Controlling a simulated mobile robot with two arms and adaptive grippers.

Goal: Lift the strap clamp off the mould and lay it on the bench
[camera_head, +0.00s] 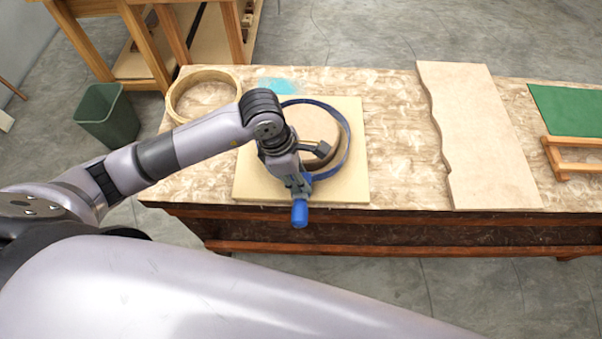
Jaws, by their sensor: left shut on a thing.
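The strap clamp is a blue band (347,140) with a blue handle (300,214) at its near end. The round brown mould (312,124) stands on a pale square board (352,190) on the bench (392,150). The band loops around the mould as seen from above, with a gap at the right; I cannot tell whether it is raised. My left gripper (298,184) reaches in from the left and is shut on the strap clamp just above its handle. My wrist hides the left part of the mould and band. My right gripper is out of view.
A pale wooden ring (203,72) lies at the bench's back left. A wavy-edged board (480,135) lies right of centre, and a green panel (570,112) with a wooden frame (575,156) is at far right. Bare bench lies between mould board and wavy board. A green bin (107,118) stands left.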

